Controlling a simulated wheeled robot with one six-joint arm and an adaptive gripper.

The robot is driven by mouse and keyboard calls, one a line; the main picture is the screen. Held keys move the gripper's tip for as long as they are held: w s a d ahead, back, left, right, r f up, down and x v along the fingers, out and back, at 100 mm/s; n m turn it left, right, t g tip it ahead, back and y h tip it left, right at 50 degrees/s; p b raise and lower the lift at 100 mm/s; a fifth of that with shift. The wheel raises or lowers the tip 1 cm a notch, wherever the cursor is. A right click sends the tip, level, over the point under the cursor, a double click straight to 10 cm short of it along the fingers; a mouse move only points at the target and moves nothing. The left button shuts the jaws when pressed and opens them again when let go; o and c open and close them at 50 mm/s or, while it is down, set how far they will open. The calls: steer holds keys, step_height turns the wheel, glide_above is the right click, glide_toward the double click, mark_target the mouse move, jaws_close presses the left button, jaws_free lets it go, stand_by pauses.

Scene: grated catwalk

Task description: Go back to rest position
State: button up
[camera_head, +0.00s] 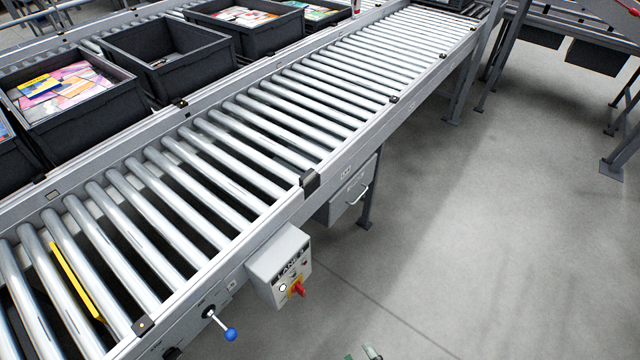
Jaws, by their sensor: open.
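Only a small bit of my gripper (361,354) shows at the bottom edge of the head view, right of centre. A greenish piece and a grey tip stand a little apart there, with nothing visible between them. The rest of the gripper and the arm are cut off by the frame. It shows over the grey floor, to the right of and below the control box (279,266). The box is light grey, with a red and yellow rotary switch (297,288) on its front. Left of it, a lever with a blue ball knob (230,334) sticks out from the conveyor's side.
A roller conveyor (225,140) runs from lower left to upper right, its near rollers empty except a yellow strip (75,280). Black crates (165,75) stand behind it, some holding coloured packets. A grey drawer unit (348,197) hangs beneath. Open concrete floor (500,210) lies right.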

steer(key=s+d+r+m+g+h, duration=0.1)
steer(key=s+d+r+m+h, duration=0.3)
steer(key=s+r+m, duration=0.4)
steer(key=s+d+r+m+g+h, duration=0.1)
steer(key=s+d+r+m+h, duration=0.3)
steer(key=s+r+m, duration=0.5)
steer(key=shift+s+d+r+m+h, duration=0.4)
steer(key=shift+s+r, duration=1.45)
steer(key=shift+r, duration=3.2)
steer(key=shift+a, duration=0.2)
